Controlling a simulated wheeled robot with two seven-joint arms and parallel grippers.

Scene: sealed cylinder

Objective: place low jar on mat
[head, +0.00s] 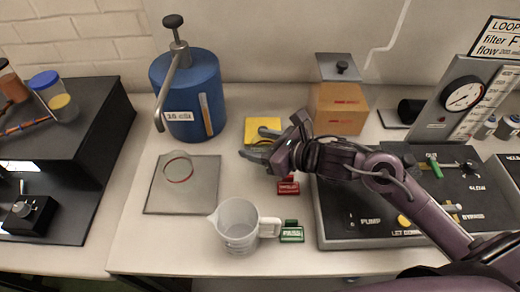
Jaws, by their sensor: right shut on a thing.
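A low clear jar (178,168) with a red ring is on the flat grey mat (205,197) at the left of the bench, towards the mat's back. My right gripper (256,153) is to the right of the mat, beside a yellow square (262,126). It is shut on a small greyish thing that its fingers largely hide, and I cannot tell what it is. My left gripper is not in view.
A clear beaker (238,226) stands in front of the gripper, near red (288,187) and green (291,233) labelled pieces. A blue pump tank (190,97) stands behind the mat. An orange box (340,108) and a control panel (345,215) are on the right.

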